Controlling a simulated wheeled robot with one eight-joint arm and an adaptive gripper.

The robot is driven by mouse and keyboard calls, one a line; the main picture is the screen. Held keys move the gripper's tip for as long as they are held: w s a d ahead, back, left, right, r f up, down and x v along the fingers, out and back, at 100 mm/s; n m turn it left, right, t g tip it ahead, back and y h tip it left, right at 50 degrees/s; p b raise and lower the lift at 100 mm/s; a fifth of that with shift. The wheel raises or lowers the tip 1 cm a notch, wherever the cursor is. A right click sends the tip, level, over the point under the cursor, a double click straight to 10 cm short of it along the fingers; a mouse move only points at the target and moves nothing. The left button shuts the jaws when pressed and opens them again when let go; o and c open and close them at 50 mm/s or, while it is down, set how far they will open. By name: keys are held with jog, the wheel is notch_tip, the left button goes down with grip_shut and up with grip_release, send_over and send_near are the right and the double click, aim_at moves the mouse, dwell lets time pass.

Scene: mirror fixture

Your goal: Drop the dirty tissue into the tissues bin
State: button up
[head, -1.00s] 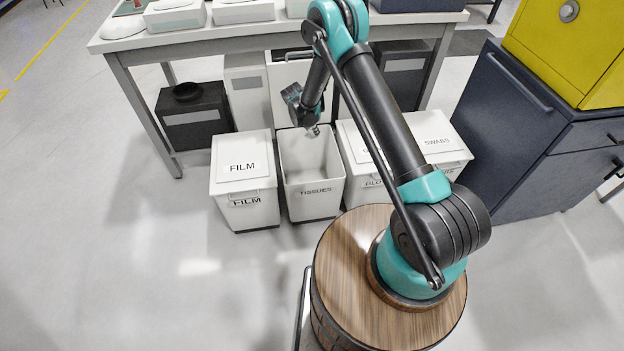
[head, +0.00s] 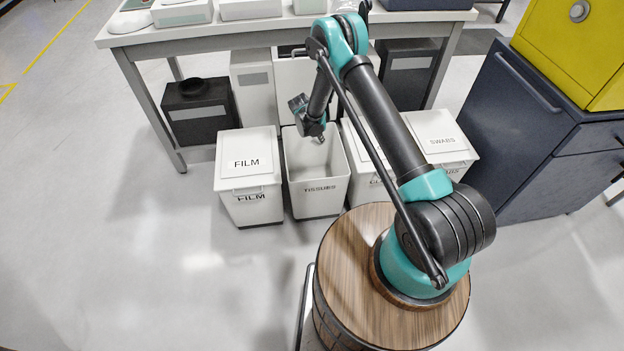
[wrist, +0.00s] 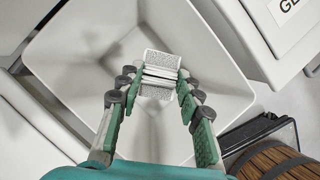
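The tissues bin (head: 320,198) is a white open-topped bin labelled TISSUES, standing on the floor between the FILM bin and another lidded bin. In the wrist view, its pale open inside (wrist: 85,65) lies beneath my gripper. My gripper (wrist: 160,82) points down over the bin opening, and it also shows in the head view (head: 319,138). Its two fingers are closed on the dirty tissue (wrist: 161,72), a small folded whitish-grey speckled wad between the fingertips. The tissue cannot be made out in the head view. No other tissue can be made out inside the bin.
The lidded FILM bin (head: 248,180) stands left of the tissues bin; the SWABS bin (head: 443,146) and a partly hidden bin stand right. A workbench (head: 250,36) rises behind. A dark cabinet (head: 520,150) is at right. The floor at left is clear.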

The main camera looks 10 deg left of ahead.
jog(key=o, duration=0.5)
jog(key=v, duration=1.2)
